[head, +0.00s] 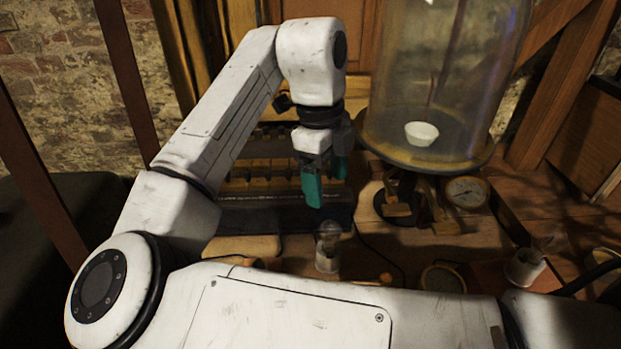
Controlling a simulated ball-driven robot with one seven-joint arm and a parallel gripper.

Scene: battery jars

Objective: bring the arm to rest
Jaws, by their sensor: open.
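My gripper (326,182) shows in the head view near the middle, with green fingers pointing down. The fingers are apart and nothing shows between them. A small glass jar (327,250) with a pale lower part stands on the wooden table (285,247) below and in front of the fingers. The gripper is above it and not touching it. My white arm bends up from the lower left and down to the gripper. Behind the gripper is a dark rack (245,217) with wooden rows, partly hidden by my arm.
A large glass bell jar (455,60) with a small white cup (421,133) inside stands right of my gripper. A round gauge (467,192) sits below it. Another white jar (525,267) stands at the right. Dark cables cross the table. Wooden posts stand left and right.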

